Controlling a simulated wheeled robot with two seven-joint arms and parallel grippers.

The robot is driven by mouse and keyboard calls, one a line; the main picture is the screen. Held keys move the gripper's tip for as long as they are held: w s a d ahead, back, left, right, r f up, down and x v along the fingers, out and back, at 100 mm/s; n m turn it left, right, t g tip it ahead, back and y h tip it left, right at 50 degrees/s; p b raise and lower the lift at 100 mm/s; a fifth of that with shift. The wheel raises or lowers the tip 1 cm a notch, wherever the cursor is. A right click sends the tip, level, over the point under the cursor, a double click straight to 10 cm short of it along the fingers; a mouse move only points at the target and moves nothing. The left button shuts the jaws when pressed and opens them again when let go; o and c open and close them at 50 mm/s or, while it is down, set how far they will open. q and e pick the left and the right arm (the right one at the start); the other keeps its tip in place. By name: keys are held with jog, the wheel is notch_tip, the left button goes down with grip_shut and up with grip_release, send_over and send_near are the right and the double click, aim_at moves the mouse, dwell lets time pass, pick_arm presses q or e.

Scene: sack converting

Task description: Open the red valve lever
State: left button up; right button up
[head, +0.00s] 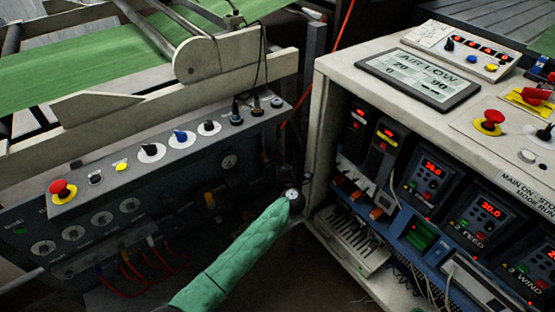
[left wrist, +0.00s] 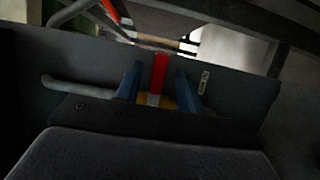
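The red valve lever (left wrist: 159,72) stands upright in the left wrist view, above a yellow valve body (left wrist: 155,100) on a grey pipe (left wrist: 75,87). My left gripper (left wrist: 160,69) is open, with one blue finger on each side of the lever. A narrow gap shows between the lever and each finger, so I see no contact. In the head view my green-sleeved left arm reaches to the right end of the grey control panel (head: 130,180). The lever is hidden there, and the fingers are too dark to make out. My right gripper is not in view.
A cream cabinet (head: 320,120) with lit drives stands just right of my left arm. Its display (head: 420,75) reads AIR LOW. Panel knobs and a red mushroom button (head: 62,190) lie to the left. In the wrist view, a dark plate surrounds the valve, with a small label (left wrist: 204,81) to the right.

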pick_arm(q)
jog(key=shift+w+a, duration=0.15)
jog(key=shift+w, duration=0.35)
grip_shut()
